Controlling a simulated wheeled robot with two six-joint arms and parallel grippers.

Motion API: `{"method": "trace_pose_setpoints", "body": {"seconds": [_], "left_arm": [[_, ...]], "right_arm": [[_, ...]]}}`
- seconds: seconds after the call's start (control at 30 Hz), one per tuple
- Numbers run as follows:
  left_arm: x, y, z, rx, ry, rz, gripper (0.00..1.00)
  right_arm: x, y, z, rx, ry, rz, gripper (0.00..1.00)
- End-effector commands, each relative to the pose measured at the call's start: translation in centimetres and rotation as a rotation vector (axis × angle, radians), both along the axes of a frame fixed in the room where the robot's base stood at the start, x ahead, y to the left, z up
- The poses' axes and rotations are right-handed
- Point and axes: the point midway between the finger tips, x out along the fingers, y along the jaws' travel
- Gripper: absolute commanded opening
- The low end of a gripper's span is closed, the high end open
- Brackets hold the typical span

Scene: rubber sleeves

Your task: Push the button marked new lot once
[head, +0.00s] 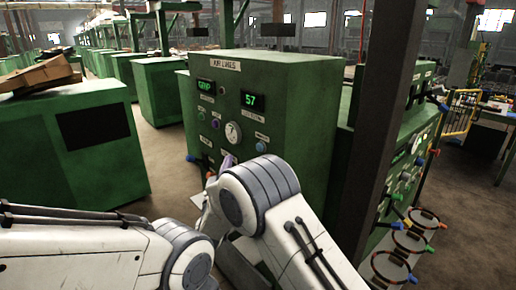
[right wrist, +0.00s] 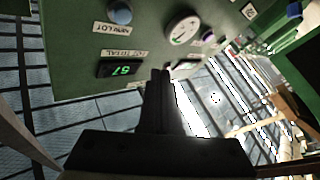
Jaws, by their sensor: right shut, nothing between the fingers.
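The green machine panel (head: 285,160) is labelled AIR LINES at its top. The new lot button is a blue round button (head: 261,146) low on the right of its front, under a small label. In the right wrist view the panel is upside down, and the blue-grey button (right wrist: 119,12) shows at the top beside its NEW LOT label. My right gripper (right wrist: 161,75) is shut and empty. Its fingertips appear beside the 57 display, apart from the button in the picture. In the head view my right arm hides most of that gripper. My left gripper is not in view.
The front also has a 57 lot display (head: 254,100), a second lit display (head: 205,86), a round gauge (head: 233,132) and other coloured knobs. A dark post (head: 372,120) stands at the right. Hoops (head: 392,265) stick out low right. Another green cabinet (head: 75,150) stands left.

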Motion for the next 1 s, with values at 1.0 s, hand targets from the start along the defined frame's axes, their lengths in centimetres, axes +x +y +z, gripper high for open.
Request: {"method": "trace_pose_setpoints", "body": {"seconds": [1.0], "left_arm": [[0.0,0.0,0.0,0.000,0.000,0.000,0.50]], "right_arm": [[5.1,-7.1,0.0,0.001,0.002,0.002,0.00]]}}
